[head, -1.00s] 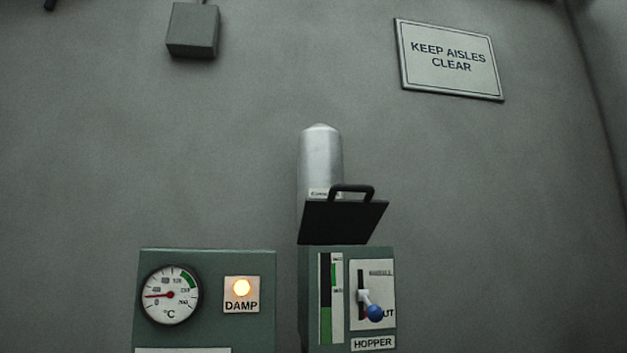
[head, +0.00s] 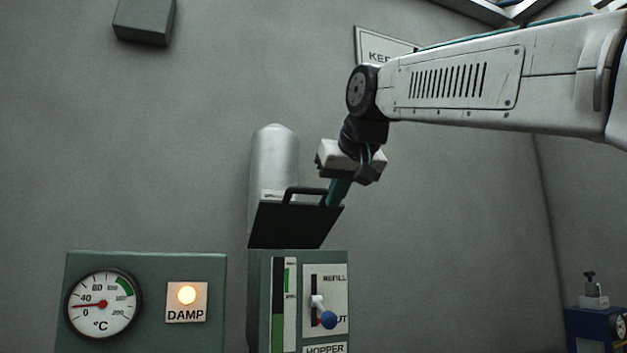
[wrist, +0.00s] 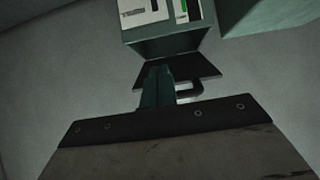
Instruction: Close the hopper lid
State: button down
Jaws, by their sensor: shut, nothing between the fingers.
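The hopper lid (head: 290,226) is a black plate with a black loop handle (head: 303,192) along its upper edge. It stands tilted up and open on top of the green hopper box (head: 262,300). My gripper (head: 334,200) is shut and empty, its teal fingers pointing down at the lid's upper right corner, beside the handle. Whether they touch the lid is unclear. In the wrist view the shut fingers (wrist: 157,72) overlap the lid (wrist: 205,74), with the handle (wrist: 190,90) to their right.
A silver cylinder (head: 273,160) stands behind the lid. A lever with a blue knob (head: 328,319) sticks out of the hopper's front. Left is a green panel with a gauge (head: 103,304) and a lit DAMP lamp (head: 187,295). A dispenser (head: 592,290) stands far right.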

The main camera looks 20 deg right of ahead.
jog(key=w+r+t, duration=0.3)
jog(key=r, duration=0.9)
send_over(315, 189)
jog(key=w, duration=0.2)
notch_tip(315, 189, down, 4)
jog(key=shift+s+f, duration=1)
jog(key=shift+f, duration=0.3)
jog(key=shift+a, duration=0.1)
